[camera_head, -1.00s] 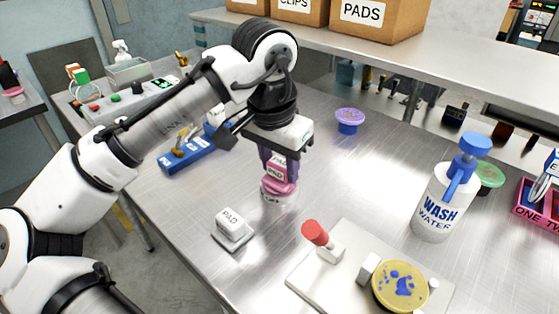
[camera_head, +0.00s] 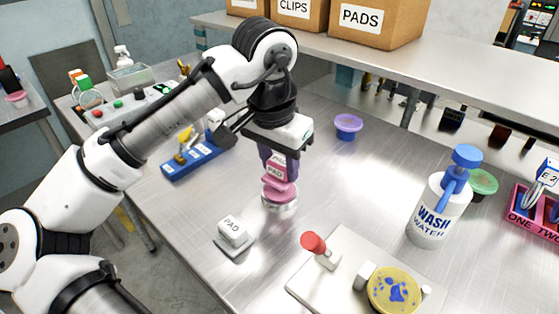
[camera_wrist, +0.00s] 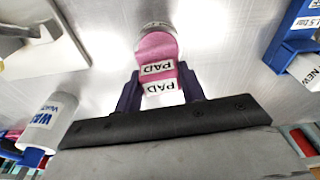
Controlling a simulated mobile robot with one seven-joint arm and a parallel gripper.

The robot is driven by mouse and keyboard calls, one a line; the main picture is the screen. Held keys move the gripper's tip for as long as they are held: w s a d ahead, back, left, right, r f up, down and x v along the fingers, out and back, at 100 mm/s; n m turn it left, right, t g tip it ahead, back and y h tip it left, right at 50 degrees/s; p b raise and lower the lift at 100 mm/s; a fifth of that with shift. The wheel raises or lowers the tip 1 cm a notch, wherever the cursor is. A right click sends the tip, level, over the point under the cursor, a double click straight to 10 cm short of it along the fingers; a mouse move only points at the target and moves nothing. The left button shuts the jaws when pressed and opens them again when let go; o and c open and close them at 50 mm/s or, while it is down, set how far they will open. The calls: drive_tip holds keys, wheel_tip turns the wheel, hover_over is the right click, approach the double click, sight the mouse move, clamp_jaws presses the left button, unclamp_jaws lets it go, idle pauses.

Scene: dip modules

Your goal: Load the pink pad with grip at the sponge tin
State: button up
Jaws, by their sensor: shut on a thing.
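The pink pad with grip (camera_head: 279,190) is held upright between the fingers of my gripper (camera_head: 277,160). In the wrist view my gripper (camera_wrist: 160,95) is shut on the grip, and the pink pad (camera_wrist: 157,47) points away from the palm with PAD labels showing. The sponge tin (camera_head: 279,205), a low round metal tin, stands on the table directly under the pad. Its rim also shows past the pad in the wrist view (camera_wrist: 158,25). The pad hides most of the tin's top. I cannot tell whether the pad touches the sponge.
A white PAD block (camera_head: 233,229) stands nearby at front left. A white plate (camera_head: 330,283) with a red-topped handle (camera_head: 313,243) and a yellow dish with blue marks (camera_head: 394,290) is at front right. The wash water bottle (camera_head: 432,215), purple cup (camera_head: 348,125) and blue rack (camera_head: 190,163) stand clear.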

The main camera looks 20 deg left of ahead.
sight(281, 160)
drive_tip(key=shift+r+p, duration=2)
drive_tip(key=shift+r, duration=0.35)
drive_tip(key=shift+f, duration=0.1)
